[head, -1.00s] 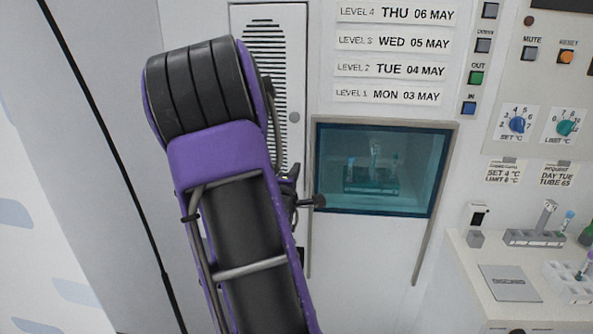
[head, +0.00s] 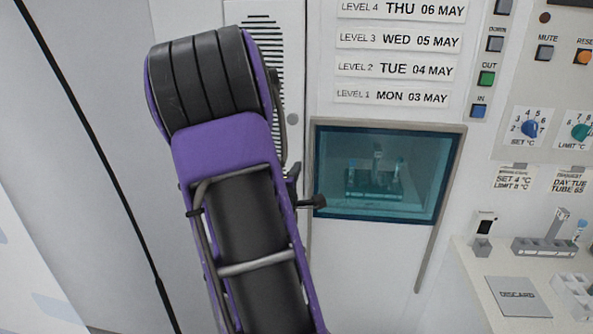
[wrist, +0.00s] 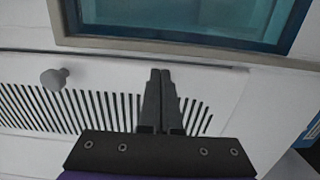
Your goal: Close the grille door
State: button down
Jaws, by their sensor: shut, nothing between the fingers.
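The grille door (head: 292,85) is a tall white panel with black slats and a small round grey knob, mostly hidden behind my arm in the head view. In the wrist view the slatted grille door (wrist: 60,135) runs across the picture, with its knob (wrist: 55,79) at the left. My gripper (wrist: 160,72) is shut and empty, its fingertips over the slats near the door's edge below the window. I cannot tell whether the fingertips touch it. The door looks nearly flush, but whether it is fully closed is unclear.
A blue-tinted window (head: 385,172) in a grey frame is right of the door, with a tube rack behind it. Day labels (head: 400,68) and buttons (head: 487,78) are above and right. A bench with a discard plate (head: 518,296) stands at the lower right.

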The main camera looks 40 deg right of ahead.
jog(key=shift+w+d+r+n+t+y+b, duration=0.1)
jog(key=shift+w+d+n+t+y+b, duration=0.2)
jog(key=shift+d+t+b, duration=0.15)
jog(key=shift+w+d+n+t+y+b, duration=0.15)
jog(key=shift+d+n+t+y+b, duration=0.15)
jog(key=shift+d+t+b, duration=0.15)
jog(key=shift+r, duration=0.1)
